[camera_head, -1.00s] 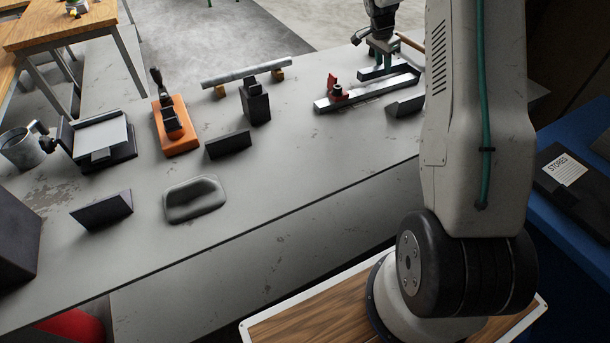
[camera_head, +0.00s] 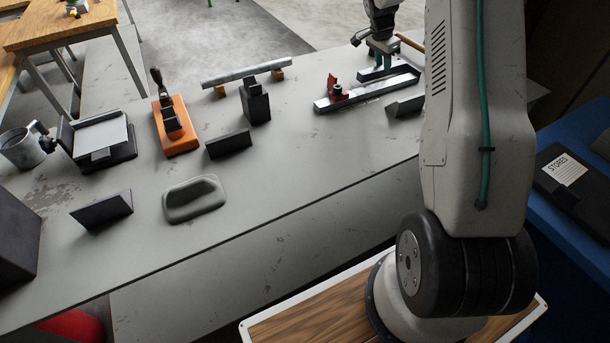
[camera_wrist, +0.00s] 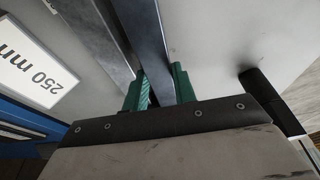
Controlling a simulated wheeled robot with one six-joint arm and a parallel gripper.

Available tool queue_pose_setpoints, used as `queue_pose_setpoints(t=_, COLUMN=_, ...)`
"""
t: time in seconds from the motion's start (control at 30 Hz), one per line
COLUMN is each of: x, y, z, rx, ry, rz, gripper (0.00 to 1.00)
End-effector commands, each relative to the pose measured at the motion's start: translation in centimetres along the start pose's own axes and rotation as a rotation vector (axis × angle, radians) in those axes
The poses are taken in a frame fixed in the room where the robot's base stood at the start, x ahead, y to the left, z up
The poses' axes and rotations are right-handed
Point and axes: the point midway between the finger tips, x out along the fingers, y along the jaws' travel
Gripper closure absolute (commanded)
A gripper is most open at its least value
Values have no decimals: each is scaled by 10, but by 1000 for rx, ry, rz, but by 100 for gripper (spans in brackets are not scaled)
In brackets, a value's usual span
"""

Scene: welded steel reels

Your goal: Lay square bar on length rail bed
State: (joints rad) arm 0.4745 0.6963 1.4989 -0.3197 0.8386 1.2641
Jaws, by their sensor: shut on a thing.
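My gripper (camera_head: 378,62) is at the top right of the head view, at the back of the bench. Its green fingers are shut on the square bar. In the wrist view, the dark steel square bar (camera_wrist: 150,42) runs between my gripper's fingers (camera_wrist: 160,90). The length rail bed (camera_head: 362,96) is a long pale metal strip with a red stop (camera_head: 337,88) near its left end. The bar is at the far side of the bed, close alongside it. I cannot tell whether they touch.
A dark angled block (camera_head: 405,106) stands in front of the bed. To the left are a round bar on supports (camera_head: 245,73), an orange-based tool (camera_head: 176,130) and a grey pad (camera_head: 194,198). A 250 mm label (camera_wrist: 36,66) lies beside the bed.

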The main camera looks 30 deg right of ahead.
Motion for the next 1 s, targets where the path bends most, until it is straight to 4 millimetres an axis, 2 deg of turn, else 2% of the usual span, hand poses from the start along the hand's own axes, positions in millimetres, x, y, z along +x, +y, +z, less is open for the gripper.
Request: queue_pose_setpoints(t=1.0, x=8, y=-1, z=2, rx=0, ry=2, rz=-4, gripper=100)
